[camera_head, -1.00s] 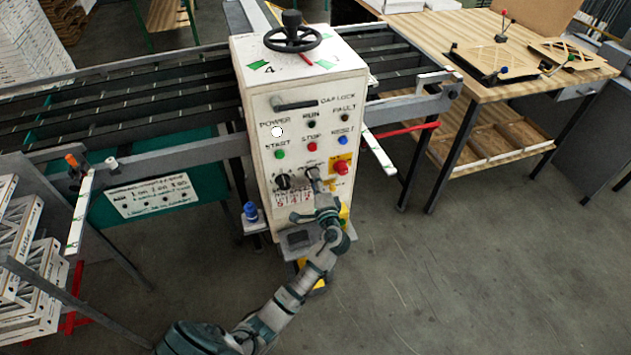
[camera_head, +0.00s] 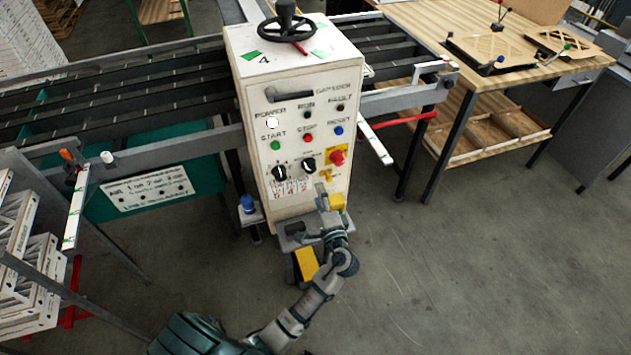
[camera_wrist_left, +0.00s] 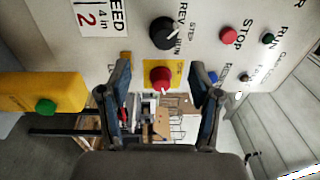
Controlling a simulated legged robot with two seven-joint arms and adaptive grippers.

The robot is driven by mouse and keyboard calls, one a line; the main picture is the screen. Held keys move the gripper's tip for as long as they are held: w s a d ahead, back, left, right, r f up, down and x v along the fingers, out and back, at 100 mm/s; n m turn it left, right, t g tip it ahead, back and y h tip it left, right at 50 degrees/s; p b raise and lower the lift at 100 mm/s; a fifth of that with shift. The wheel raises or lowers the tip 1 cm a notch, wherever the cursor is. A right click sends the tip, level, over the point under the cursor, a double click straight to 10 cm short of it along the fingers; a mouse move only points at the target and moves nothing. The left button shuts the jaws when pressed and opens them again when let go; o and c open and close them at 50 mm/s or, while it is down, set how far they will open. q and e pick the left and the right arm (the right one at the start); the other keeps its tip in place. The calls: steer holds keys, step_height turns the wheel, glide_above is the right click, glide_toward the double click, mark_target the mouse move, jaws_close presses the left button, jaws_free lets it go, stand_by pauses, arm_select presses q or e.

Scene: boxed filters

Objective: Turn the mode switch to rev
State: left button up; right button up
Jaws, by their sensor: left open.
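The mode switch, a black round knob (camera_head: 308,165) with a pale mark, sits on the front of the white control cabinet, left of the red emergency button (camera_head: 337,157). In the left wrist view the knob (camera_wrist_left: 163,33) shows close up beside the words REV, STEP and RUN. Its pale mark points toward the STEP and RUN side; which one I cannot tell. My left gripper (camera_head: 322,192) is below the knob, in front of the cabinet and not touching the knob. In the wrist view its two fingers (camera_wrist_left: 161,72) are apart and empty, with the red button seen between them.
A second black knob (camera_head: 279,173) is to the left of the switch. Coloured buttons sit above on the cabinet (camera_head: 262,212). A yellow box with a green button (camera_wrist_left: 42,100) is close beside the left gripper. A wooden table (camera_head: 425,20) stands right. Floor at the right is clear.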

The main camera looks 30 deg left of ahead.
arm_select(q)
steer(key=shift+v, duration=1.55)
steer(key=shift+w, duration=0.1)
